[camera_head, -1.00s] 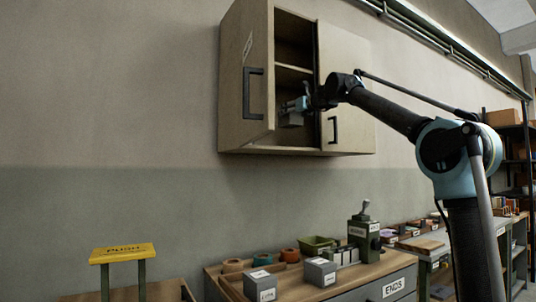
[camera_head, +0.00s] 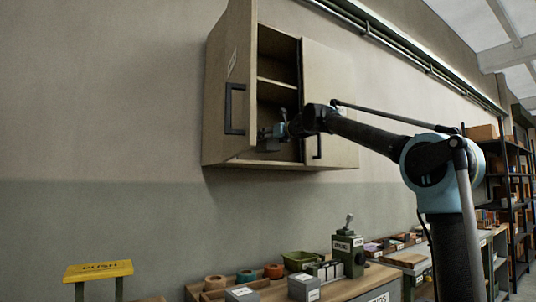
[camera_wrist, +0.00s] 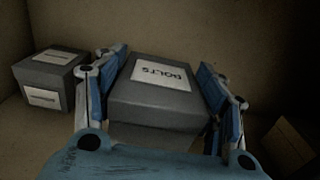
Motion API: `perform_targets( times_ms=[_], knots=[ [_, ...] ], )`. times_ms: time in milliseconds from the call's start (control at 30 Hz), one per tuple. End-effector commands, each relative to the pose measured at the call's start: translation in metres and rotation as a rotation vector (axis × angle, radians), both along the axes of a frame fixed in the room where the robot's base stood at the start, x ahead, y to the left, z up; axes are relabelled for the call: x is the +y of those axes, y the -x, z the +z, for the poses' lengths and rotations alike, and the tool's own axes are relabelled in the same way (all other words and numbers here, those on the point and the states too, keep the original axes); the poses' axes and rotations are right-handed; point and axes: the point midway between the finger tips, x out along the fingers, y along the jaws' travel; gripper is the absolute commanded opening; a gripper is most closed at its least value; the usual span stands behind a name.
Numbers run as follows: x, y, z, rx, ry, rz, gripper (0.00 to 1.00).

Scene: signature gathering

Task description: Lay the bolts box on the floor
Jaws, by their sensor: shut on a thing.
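The bolts box (camera_wrist: 155,105) is a dark grey box with a white label reading BOLTS, seen in the wrist view. The blue-and-grey fingers of my gripper (camera_wrist: 160,90) are shut on it, one on each side. In the head view my gripper (camera_head: 272,136) is at the open left part of the wooden wall cabinet (camera_head: 330,80), near its lower compartment. The box (camera_head: 268,145) shows there only as a small dark shape. The floor is not clearly in view.
Another grey labelled box (camera_wrist: 48,80) stands left of the bolts box inside the cabinet. The cabinet's left door (camera_head: 229,90) stands open. Below is a workbench with grey boxes (camera_head: 304,287), a green bin (camera_head: 299,259) and a lever device (camera_head: 348,252). A yellow PUSH plate (camera_head: 98,270) is at lower left.

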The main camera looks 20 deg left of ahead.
Motion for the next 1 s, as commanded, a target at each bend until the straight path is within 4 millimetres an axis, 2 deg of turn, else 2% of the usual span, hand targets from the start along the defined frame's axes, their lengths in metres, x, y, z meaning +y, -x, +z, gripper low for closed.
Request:
perform_targets(
  times_ms=[233,500,900,933,1000],
  knots=[
    [-0.001,0.000,-0.018,0.000,0.000,-0.001,0.30],
    [-0.002,0.000,-0.049,0.000,0.000,-0.001,0.30],
    [-0.001,0.000,-0.054,0.000,0.000,-0.002,0.30],
    [-0.001,0.000,-0.054,0.000,0.000,-0.001,0.69],
    [-0.001,0.000,-0.054,0.000,0.000,-0.001,0.85]
  ],
)
